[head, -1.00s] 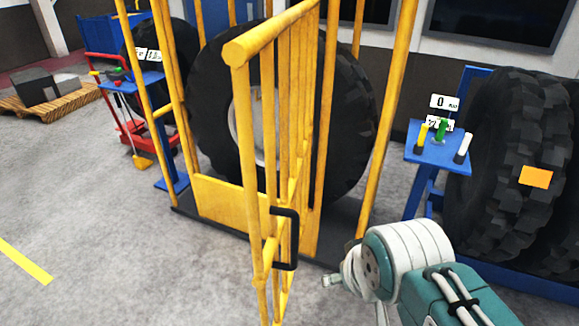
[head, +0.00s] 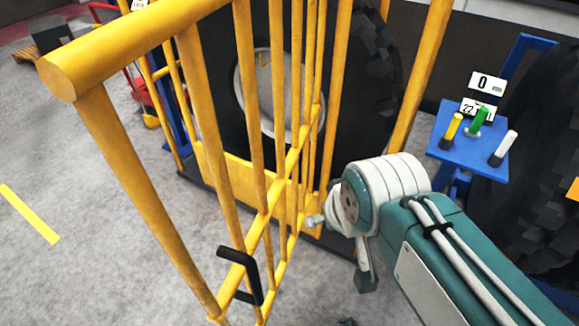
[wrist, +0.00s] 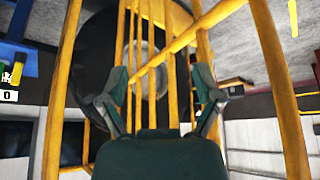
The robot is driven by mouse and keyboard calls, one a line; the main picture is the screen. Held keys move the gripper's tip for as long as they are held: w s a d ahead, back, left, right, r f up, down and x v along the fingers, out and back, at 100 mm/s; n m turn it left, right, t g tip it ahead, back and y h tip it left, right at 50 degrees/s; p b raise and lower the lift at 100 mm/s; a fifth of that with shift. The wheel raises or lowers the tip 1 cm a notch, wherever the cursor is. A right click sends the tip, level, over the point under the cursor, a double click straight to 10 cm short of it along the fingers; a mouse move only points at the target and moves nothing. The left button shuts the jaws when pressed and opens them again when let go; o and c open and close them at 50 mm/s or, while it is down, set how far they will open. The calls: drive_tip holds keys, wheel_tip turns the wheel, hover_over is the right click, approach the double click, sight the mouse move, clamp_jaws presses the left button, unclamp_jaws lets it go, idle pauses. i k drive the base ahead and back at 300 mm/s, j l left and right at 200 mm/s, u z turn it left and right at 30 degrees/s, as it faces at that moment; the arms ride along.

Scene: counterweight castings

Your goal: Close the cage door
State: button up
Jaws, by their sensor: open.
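The yellow barred cage door (head: 262,160) stands open in the head view, its free edge swung out toward me and to the left. A black handle (head: 258,276) sits low on it near the free edge. The door's hinge side meets the yellow cage (head: 424,75), which holds a large black tyre (head: 368,90). My arm comes from the lower right, on the right side of the door. In the wrist view my gripper (wrist: 160,82) is open and empty, with yellow bars beyond and between its fingers. I cannot tell whether it touches any bar.
A blue stand (head: 468,152) with coloured handles and a "0" sign is to the right of the cage. A pallet with boxes is at the far left. Grey floor with a yellow stripe (head: 30,215) is clear at left.

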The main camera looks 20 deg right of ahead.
sight(75, 72)
drive_tip(key=k+j+z, duration=0.1)
drive_tip(key=k+j, duration=0.15)
drive_tip(key=k, duration=0.2)
drive_tip(key=k+j+z, duration=0.15)
drive_tip(key=k, duration=0.3)
